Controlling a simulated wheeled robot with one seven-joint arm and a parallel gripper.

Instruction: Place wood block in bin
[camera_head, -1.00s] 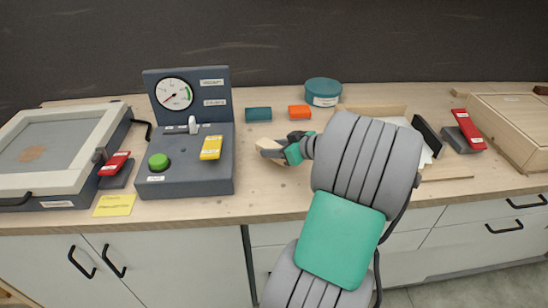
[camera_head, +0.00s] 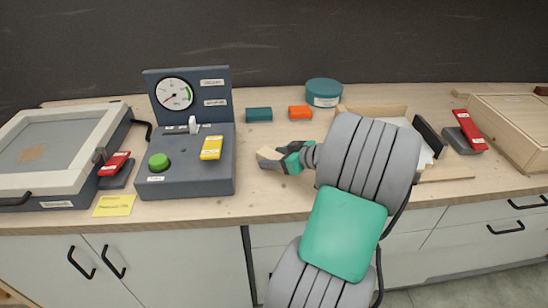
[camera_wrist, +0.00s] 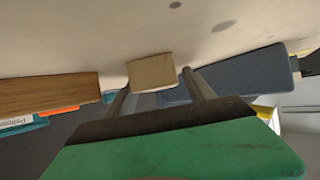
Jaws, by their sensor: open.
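A small tan wood block (camera_head: 269,153) is at my gripper's end in the head view. In the wrist view the wood block (camera_wrist: 151,72) shows between and just beyond the two fingertips. My gripper (camera_head: 272,159) is open, its fingers apart on either side of the block; I cannot tell if either touches it. In the wrist view my gripper (camera_wrist: 155,85) points toward the pale surface. A light wooden open tray (camera_head: 372,110), the only bin-like thing I see, is at the right, largely hidden behind my arm.
A dark gauge panel (camera_head: 190,180) stands left of my gripper. Teal (camera_head: 258,114) and orange (camera_head: 300,112) blocks and a round teal tin (camera_head: 323,91) sit behind it. A brown wooden piece (camera_wrist: 50,94) shows in the wrist view.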

